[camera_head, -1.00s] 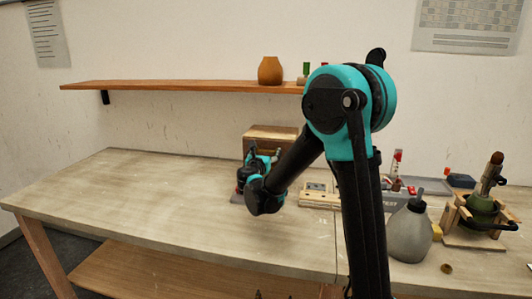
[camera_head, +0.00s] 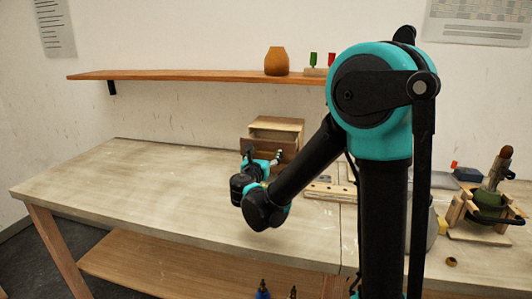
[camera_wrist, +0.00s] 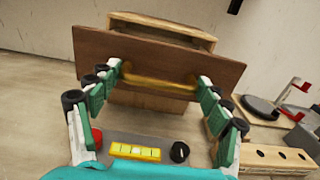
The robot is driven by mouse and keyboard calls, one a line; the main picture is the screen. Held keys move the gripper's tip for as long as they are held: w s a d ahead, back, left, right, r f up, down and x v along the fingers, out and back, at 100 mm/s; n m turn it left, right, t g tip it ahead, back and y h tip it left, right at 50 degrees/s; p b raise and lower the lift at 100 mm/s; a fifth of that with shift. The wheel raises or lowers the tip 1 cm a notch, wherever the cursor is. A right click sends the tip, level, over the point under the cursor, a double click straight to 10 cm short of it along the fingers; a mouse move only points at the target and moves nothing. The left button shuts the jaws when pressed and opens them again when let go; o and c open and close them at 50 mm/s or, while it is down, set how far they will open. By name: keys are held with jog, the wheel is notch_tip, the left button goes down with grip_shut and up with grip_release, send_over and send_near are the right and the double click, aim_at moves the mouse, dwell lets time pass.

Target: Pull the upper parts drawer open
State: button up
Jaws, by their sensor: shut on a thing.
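The small wooden parts cabinet (camera_head: 278,121) stands at the back of the bench. Its upper drawer has a dark brown front (camera_head: 286,148), which stands out from the cabinet body, with an opening visible behind its top edge. In the wrist view the drawer front (camera_wrist: 160,52) spans the picture, with a brass bar handle (camera_wrist: 160,83) across it. My gripper (camera_wrist: 160,80) has one green-padded finger at each end of the handle and is shut on it. In the head view my gripper (camera_head: 262,158) is at the drawer front, partly hiding it. The drawer's contents are hidden.
A yellow level (camera_wrist: 135,151), a black ring (camera_wrist: 180,152) and a red item lie below the drawer. A wooden block with holes (camera_wrist: 275,158) is to the right. The bench's left side (camera_head: 130,180) is clear. A shelf (camera_head: 180,75) hangs above.

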jog(key=shift+d, duration=0.1)
jog(key=o, duration=1.4)
jog(key=s+a, duration=0.2)
jog(key=s, duration=0.9)
jog(key=shift+s+a, duration=0.15)
jog(key=shift+s, duration=0.25)
